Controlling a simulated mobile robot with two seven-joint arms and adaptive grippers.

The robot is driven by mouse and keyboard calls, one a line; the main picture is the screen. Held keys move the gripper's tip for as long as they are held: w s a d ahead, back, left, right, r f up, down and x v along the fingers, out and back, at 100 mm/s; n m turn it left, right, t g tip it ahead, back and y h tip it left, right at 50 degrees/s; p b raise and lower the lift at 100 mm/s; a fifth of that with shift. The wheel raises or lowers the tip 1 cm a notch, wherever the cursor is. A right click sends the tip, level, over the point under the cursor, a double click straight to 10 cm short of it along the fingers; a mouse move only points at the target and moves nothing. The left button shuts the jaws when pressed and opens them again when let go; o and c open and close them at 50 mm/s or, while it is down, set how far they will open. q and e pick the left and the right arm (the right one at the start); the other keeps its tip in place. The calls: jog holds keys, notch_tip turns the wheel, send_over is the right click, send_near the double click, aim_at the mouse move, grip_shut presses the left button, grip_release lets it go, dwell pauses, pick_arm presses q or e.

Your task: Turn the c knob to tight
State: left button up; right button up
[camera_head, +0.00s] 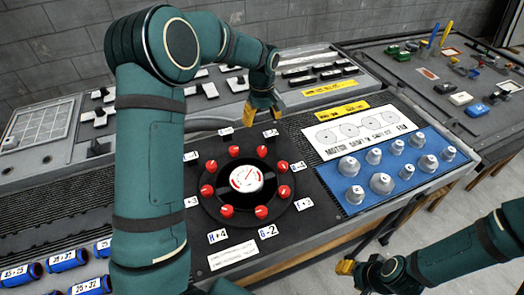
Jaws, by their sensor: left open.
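A round black plate (232,216) on the bench carries a ring of several red knobs around a white dial (246,179). White letter tags stand around it. The two front tags read like A +4 (218,236) and B -2 (267,232). The tag (303,204) at the right is too small to read surely, so I cannot confirm which knob is c. A red knob (284,191) sits beside that tag. My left gripper (262,115) hangs open with yellow fingertips beyond the ring, touching no knob. My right gripper (346,268) is low at the bottom right, apart from the ring.
A blue tray (341,203) with several grey metal pieces lies right of the ring, below a white motor chart (362,129). Blue labelled cylinders (68,260) lie at the lower left. Another bench with tools stands at the upper right. My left arm covers part of the left side.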

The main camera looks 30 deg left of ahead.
aim_at(262, 149)
pick_arm(q)
notch_tip(262, 149, down, 14)
jog(key=shift+w+b, duration=0.1)
jog(key=shift+b, duration=0.75)
grip_shut()
